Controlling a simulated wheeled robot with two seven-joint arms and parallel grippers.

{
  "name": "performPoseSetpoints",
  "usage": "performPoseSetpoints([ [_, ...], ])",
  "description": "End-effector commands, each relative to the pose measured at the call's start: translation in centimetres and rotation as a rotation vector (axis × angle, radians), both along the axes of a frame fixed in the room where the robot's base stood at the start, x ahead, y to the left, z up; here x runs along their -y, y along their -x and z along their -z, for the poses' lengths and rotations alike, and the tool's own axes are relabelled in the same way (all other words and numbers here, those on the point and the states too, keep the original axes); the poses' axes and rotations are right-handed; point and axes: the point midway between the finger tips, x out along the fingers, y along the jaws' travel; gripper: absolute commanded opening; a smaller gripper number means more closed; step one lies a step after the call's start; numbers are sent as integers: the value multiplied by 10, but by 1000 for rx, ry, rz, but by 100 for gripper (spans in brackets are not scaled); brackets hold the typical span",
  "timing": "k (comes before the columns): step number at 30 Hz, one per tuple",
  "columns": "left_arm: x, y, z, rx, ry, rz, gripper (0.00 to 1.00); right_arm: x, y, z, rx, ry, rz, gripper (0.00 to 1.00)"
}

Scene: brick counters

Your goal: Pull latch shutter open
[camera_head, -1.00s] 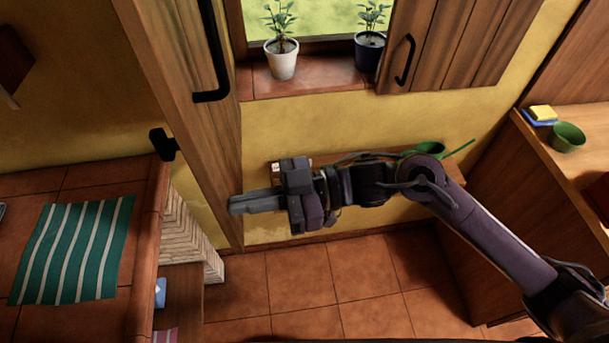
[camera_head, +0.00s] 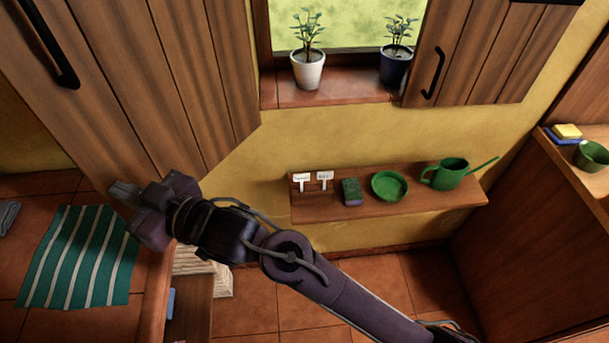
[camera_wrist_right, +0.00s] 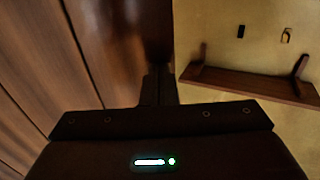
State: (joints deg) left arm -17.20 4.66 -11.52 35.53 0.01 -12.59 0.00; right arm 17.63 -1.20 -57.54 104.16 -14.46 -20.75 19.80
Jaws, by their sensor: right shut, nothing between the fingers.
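The left wooden shutter (camera_head: 140,80) stands swung out from the window, its plank face toward me and its black handle (camera_head: 48,45) at upper left. The right shutter (camera_head: 475,50) lies open by the wall, with a black handle (camera_head: 433,73). My right gripper (camera_head: 122,190) is shut and empty, at the lower edge of the left shutter. The shutter planks (camera_wrist_right: 60,60) fill the left of the wrist view, next to the dark fingers (camera_wrist_right: 158,88). I cannot tell whether the fingers touch the wood. My left gripper is not in view.
A white pot (camera_head: 308,70) and a dark blue pot (camera_head: 395,65) with plants stand on the sill. A wall shelf (camera_head: 420,205) holds a green watering can (camera_head: 448,174) and bowl (camera_head: 390,186). A striped cloth (camera_head: 78,258) lies on the left tiled counter.

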Motion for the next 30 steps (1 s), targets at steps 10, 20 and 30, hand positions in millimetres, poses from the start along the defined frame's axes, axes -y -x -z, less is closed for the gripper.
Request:
performPoseSetpoints([
  [10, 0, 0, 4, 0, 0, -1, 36, -18, -8, 0, 1, -1, -2, 0],
  [20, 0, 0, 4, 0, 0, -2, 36, -18, -8, 0, 0, 0, -2, 0],
  [30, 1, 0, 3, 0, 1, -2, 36, -18, -8, 0, 0, 0, -2, 0],
])
